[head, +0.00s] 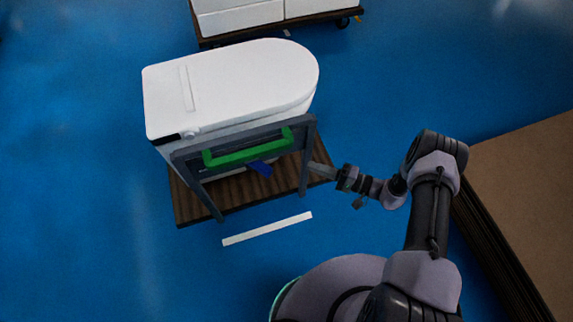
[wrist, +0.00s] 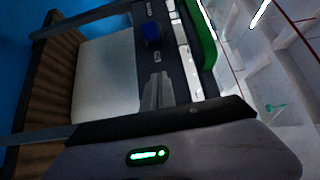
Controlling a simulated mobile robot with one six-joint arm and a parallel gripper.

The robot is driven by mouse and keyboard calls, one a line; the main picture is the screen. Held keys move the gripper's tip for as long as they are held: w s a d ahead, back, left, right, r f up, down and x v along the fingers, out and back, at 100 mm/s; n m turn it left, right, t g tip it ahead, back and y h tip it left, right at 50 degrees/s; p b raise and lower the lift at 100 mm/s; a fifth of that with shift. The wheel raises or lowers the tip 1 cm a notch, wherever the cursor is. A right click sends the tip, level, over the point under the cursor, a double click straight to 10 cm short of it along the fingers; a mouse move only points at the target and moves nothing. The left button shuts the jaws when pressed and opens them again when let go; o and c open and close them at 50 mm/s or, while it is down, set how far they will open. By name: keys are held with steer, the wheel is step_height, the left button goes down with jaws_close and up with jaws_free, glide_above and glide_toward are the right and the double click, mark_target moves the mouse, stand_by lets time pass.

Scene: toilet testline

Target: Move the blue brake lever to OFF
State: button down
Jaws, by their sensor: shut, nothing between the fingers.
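The blue brake lever (head: 260,168) sits below the green handle on the cart's grey frame. In the wrist view the blue lever (wrist: 151,34) shows on a dark panel, with a small pale label on either side of it, too small to read. My gripper (head: 314,168) is shut and empty by the right post of the frame, to the right of the lever and apart from it. In the wrist view my gripper's fingertips (wrist: 160,76) lie together, pointing toward the panel below the lever in the picture.
The green handle (head: 240,153) crosses the grey frame (head: 308,165) above the lever. A white toilet (head: 235,85) stands on the cart's wooden base (head: 190,203). A white floor strip (head: 267,229) lies in front. Stacked brown boards (head: 530,190) stand at right; another loaded cart (head: 280,20) is behind.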

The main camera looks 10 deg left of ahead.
mark_target(259, 166)
steer(key=s+a+b, duration=0.2)
steer(key=a, duration=0.9)
steer(key=shift+a, duration=0.15)
steer(key=shift+s, duration=0.15)
